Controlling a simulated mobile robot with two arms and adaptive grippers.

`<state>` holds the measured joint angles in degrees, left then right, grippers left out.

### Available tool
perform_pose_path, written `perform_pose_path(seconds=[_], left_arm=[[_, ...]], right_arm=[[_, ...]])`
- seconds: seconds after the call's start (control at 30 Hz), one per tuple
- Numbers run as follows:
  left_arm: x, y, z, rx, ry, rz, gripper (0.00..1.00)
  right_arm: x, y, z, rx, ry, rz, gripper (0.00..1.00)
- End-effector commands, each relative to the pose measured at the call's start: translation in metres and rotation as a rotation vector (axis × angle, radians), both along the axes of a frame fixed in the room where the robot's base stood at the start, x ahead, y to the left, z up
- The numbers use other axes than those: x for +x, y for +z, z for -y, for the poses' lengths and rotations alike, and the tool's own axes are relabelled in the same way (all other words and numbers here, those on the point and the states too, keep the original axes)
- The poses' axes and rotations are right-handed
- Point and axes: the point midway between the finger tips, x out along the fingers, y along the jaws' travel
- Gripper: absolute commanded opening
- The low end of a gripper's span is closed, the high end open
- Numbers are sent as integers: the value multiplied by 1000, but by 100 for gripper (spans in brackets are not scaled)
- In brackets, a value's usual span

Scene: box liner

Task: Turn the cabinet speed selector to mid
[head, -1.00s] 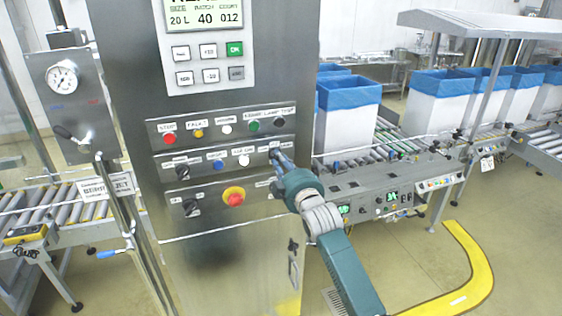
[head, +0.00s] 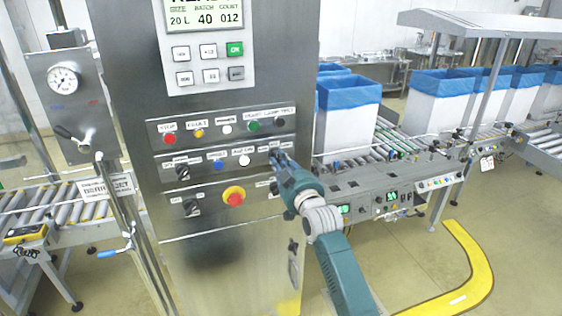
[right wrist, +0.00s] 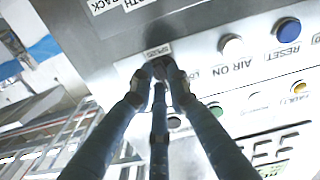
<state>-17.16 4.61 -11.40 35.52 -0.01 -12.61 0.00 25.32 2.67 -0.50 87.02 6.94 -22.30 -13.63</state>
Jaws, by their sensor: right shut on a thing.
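The steel control cabinet (head: 230,270) stands in the middle of the head view. Its speed selector is a small dark knob (right wrist: 160,67) just by the SPEED label (right wrist: 157,50) in the right wrist view. My right gripper (head: 275,156) comes in from the lower right to the right end of the cabinet's second control row. In the right wrist view its fingertips (right wrist: 160,72) are shut around the knob and hide most of it. I cannot read which position the knob points to. My left gripper is not in view.
A red emergency stop (head: 233,197) with a yellow collar is below the row. A blue reset button (head: 219,165) and a white air-on button (head: 244,160) are left of my right gripper. Other black selectors (head: 182,172) are farther left. Blue-lined boxes (head: 345,120) stand behind on a conveyor.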

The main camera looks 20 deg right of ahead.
Motion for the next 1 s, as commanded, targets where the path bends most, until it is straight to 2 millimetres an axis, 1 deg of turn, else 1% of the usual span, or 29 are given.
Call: perform_pose_path(seconds=[0.03,0.33,0.87,0.9,0.97,1.0], left_arm=[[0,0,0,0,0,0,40],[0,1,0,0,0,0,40],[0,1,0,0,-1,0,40],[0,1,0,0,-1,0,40],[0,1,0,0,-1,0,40],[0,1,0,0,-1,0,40]], right_arm=[[0,-3,0,28,0,-7,0],[0,-4,-1,147,0,-12,0],[0,-6,-1,173,1,-15,0],[0,-6,-1,172,1,-15,20],[0,-5,-1,172,1,-14,32],[0,-5,-1,172,0,-13,35]])
